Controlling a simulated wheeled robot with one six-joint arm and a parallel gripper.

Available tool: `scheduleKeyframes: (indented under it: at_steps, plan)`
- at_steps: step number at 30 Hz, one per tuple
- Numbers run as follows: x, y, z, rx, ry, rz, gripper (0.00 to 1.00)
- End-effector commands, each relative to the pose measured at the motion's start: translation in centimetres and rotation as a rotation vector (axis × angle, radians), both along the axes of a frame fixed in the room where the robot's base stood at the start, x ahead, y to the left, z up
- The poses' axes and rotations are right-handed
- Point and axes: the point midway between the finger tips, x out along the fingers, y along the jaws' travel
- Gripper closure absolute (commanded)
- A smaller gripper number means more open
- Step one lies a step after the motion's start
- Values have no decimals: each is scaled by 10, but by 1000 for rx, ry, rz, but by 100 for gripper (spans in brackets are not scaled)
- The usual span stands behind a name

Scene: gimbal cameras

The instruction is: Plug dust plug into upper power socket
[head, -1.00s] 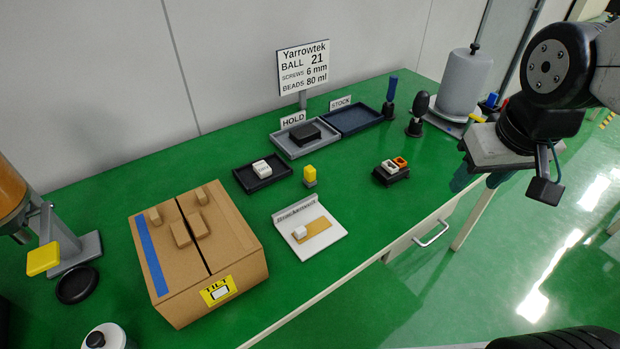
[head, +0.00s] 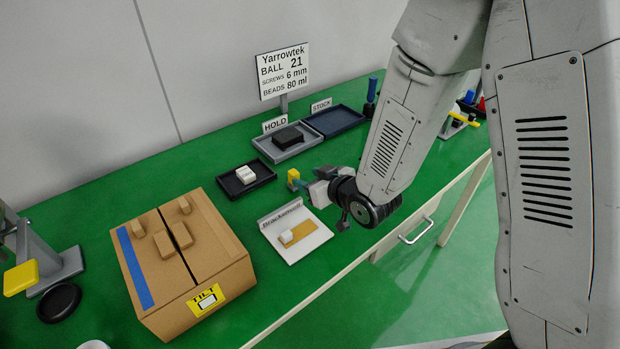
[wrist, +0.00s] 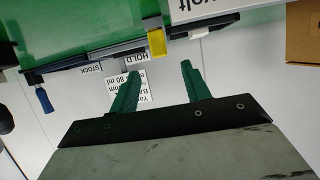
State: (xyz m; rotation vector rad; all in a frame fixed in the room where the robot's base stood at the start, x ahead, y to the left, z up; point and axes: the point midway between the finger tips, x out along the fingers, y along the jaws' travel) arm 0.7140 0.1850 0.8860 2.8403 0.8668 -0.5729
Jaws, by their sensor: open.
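A small upright yellow piece (head: 293,176) stands on the green bench; it may be the dust plug, but I cannot be sure. In the wrist view the yellow piece (wrist: 156,42) is ahead of the gap between my fingertips. My gripper (head: 304,183) is open and empty, just right of the yellow piece in the head view; its two green fingers (wrist: 160,68) are apart in the wrist view. A white block (head: 246,174) lies in a black tray (head: 262,181). I cannot make out which thing is the upper power socket.
A cardboard box (head: 218,254) stands at the front left. The grey HOLD tray (head: 300,154) with a black block and the dark STOCK tray (head: 340,121) are behind. My arm hides the bench's right part.

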Motion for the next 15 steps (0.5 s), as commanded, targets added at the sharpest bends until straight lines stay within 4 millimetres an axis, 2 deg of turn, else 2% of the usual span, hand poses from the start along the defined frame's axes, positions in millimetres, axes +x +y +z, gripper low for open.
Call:
scheduleKeyframes:
  at_steps: [15]
  plan:
    - [51, 35, -26, 4, -4, 3, 53]
